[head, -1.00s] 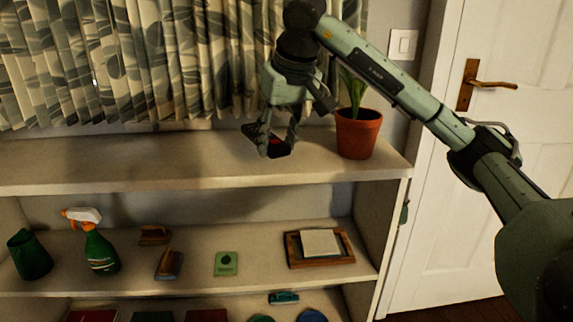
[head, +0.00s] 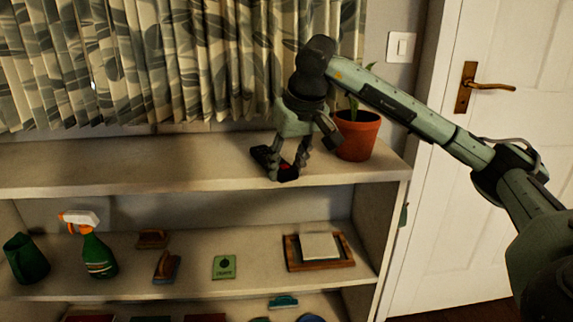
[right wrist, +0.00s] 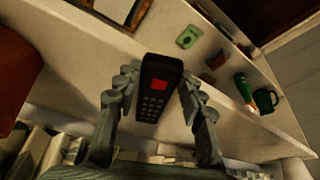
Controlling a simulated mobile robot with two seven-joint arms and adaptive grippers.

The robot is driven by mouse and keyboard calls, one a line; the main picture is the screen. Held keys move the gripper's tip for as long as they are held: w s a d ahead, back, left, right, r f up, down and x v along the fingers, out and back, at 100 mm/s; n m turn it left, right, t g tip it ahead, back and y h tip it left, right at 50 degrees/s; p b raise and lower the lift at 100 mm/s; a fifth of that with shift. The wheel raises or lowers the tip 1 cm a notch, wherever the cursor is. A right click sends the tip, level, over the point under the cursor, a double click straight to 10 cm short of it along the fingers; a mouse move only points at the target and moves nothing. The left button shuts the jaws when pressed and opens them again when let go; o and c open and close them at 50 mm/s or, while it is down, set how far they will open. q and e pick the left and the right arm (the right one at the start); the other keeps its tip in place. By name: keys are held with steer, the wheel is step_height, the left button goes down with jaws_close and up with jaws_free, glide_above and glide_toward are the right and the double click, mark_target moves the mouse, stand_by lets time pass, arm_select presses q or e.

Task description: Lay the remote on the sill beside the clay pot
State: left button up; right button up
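The remote (head: 263,156) is black with a red patch. My right gripper (head: 287,168) is shut on it, with one finger on each side, just to the left of the clay pot (head: 357,137). The right wrist view shows the remote (right wrist: 158,92) face up to the camera between the fingers (right wrist: 160,78). It is at or just above the pale sill (head: 140,165); I cannot tell if it touches. The orange clay pot holds a green plant, partly hidden by my arm. My left gripper is not in view.
The sill is clear left of the remote. Shelves below hold a spray bottle (head: 97,255), a green jug (head: 26,258), a green packet (head: 224,267) and a wooden tray (head: 291,254). Curtains (head: 150,70) hang behind; a door (head: 515,180) is at the right.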

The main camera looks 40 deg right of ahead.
steer(key=o, duration=0.4)
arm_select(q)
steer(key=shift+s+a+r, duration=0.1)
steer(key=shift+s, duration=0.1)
arm_select(e)
steer(key=shift+o, duration=0.2)
steer(key=shift+r, duration=0.15)
steer(key=shift+s+r, duration=0.1)
steer(key=shift+r, duration=0.3)
arm_select(q)
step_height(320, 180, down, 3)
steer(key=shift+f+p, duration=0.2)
steer(key=shift+p, duration=0.55)
arm_select(e)
steer(key=v, duration=1.1)
steer(key=shift+s, duration=0.1)
